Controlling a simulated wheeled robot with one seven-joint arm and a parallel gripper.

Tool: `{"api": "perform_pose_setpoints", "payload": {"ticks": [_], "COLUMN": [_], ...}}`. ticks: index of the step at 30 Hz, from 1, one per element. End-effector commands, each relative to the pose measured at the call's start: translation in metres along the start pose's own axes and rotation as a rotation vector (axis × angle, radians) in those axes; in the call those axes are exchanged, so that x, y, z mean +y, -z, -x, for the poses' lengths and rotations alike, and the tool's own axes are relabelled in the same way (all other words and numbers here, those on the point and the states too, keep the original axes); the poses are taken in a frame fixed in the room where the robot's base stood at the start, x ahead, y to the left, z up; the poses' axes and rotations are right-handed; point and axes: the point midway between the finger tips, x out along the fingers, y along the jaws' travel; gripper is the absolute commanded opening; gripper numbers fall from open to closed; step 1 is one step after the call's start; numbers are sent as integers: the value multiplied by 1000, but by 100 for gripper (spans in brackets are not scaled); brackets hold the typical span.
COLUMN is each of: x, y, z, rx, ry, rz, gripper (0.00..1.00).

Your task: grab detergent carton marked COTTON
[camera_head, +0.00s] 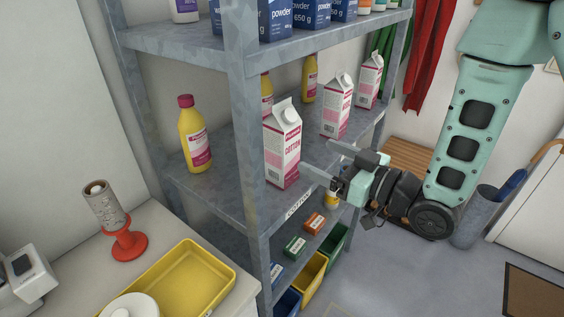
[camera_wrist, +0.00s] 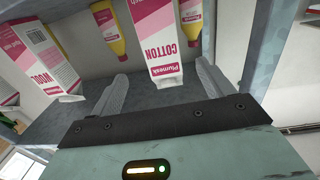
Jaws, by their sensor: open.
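The carton marked COTTON (camera_head: 283,150), white and pink with a gabled top, stands upright at the front of the middle shelf (camera_head: 222,178). In the wrist view, which looks upside down, the COTTON carton (camera_wrist: 158,45) appears between the two fingers. My gripper (camera_head: 318,158) is open and empty, at the shelf's front edge just right of the carton. Its two grey fingers (camera_wrist: 160,88) point toward the carton; I cannot tell whether they touch it or reach past its front face.
Yellow bottles (camera_head: 194,138) stand on the same shelf. A grey post (camera_head: 245,130) rises close left of the COTTON carton. Blue powder boxes (camera_head: 275,18) fill the shelf above.

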Motion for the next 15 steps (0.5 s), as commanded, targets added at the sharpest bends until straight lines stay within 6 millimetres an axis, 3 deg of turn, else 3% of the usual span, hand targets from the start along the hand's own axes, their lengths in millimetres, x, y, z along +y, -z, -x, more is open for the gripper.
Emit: {"api": "perform_pose_setpoints", "payload": {"ticks": [5, 15], "x": [-2, -2], "y": [-3, 4], "z": [-3, -63], "rx": [5, 1], "ry": [-3, -1], "rz": [-1, -2], "gripper": [80, 80]}}
